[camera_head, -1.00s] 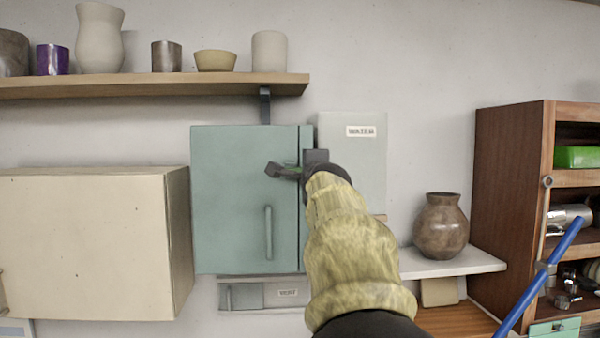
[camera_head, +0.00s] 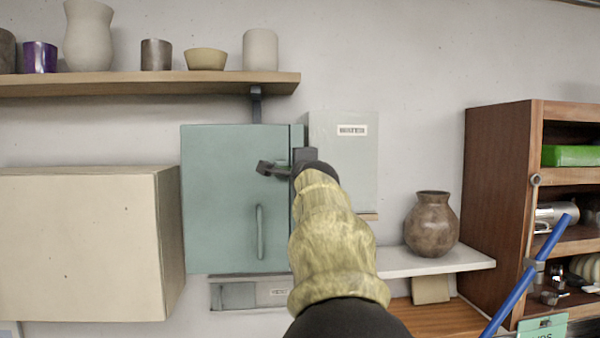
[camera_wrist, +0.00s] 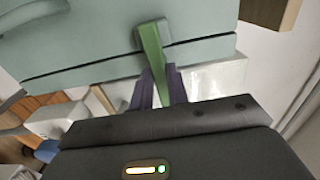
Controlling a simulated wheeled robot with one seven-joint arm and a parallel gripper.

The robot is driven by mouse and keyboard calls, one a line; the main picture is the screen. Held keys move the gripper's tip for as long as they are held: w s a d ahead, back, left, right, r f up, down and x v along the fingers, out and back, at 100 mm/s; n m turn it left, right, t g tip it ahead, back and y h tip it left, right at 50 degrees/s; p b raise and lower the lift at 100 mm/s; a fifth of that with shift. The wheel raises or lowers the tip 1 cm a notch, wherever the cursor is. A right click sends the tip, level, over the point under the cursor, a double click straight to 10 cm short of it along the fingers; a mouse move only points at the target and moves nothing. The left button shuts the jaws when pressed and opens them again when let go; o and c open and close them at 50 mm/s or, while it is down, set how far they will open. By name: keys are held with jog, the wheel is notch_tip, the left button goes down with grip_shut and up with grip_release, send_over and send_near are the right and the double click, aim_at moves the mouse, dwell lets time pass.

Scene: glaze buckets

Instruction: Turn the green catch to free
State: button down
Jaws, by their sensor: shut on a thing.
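The green catch (camera_wrist: 152,48) is at the edge of a pale teal cabinet (camera_head: 222,205). In the wrist view it is a narrow green bar that crosses the dark seam beside the door, with its free end between my fingers. My gripper (camera_wrist: 163,88) is shut on the catch, with one dark finger on each side. In the head view my gripper (camera_head: 270,168) is in front of the cabinet's upper right part, and it and my arm mostly hide the catch. The door appears closed, with a vertical handle (camera_head: 260,232) below my gripper.
A cream cabinet (camera_head: 80,245) juts out at left. A shelf (camera_head: 150,84) with pots hangs above. A pale box with a label (camera_head: 350,160) is behind my arm. A brown vase (camera_head: 433,223) and an open wooden cabinet (camera_head: 497,190) stand at right.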

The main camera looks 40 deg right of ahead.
jog(key=shift+f+n, duration=0.1)
jog(key=shift+n, duration=0.2)
jog(key=shift+n+b, duration=3.85)
jog(key=shift+n, duration=4.75)
jog(key=c, duration=1.4)
grip_release()
jog(key=shift+o, duration=0.2)
